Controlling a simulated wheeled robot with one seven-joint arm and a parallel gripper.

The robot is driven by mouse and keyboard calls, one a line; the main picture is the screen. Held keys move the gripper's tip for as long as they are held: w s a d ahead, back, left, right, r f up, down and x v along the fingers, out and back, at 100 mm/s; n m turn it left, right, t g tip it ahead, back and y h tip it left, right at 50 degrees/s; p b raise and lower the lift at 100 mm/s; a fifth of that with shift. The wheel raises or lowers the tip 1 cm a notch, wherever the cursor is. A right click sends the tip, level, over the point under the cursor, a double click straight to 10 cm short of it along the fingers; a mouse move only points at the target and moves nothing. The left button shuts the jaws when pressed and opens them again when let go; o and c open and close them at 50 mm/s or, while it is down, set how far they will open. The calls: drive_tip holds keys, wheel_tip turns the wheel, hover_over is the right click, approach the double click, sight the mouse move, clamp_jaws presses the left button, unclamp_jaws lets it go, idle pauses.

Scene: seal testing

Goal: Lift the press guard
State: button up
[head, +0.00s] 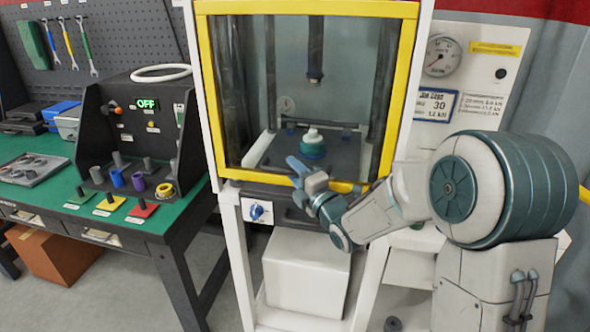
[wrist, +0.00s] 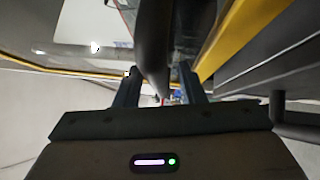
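The press guard (head: 212,95) is a clear panel in a yellow frame. It is down across the front of the press in the head view. Its yellow edge also shows in the wrist view (wrist: 240,35). My gripper (head: 297,173) is at the guard's lower edge, near the middle. In the wrist view my gripper (wrist: 160,80) has its two fingers apart, with a dark bar (wrist: 153,40), seemingly the guard's handle, between them. A gap shows beside the bar, so the fingers do not look clamped.
Behind the guard, a teal and white part (head: 313,146) stands on the press bed under the ram (head: 315,50). A blue knob (head: 257,210) is below the guard. A gauge (head: 442,55) is at right.

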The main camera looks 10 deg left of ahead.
drive_tip(key=shift+a, duration=0.1)
clamp_jaws()
drive_tip(key=shift+r, duration=0.1)
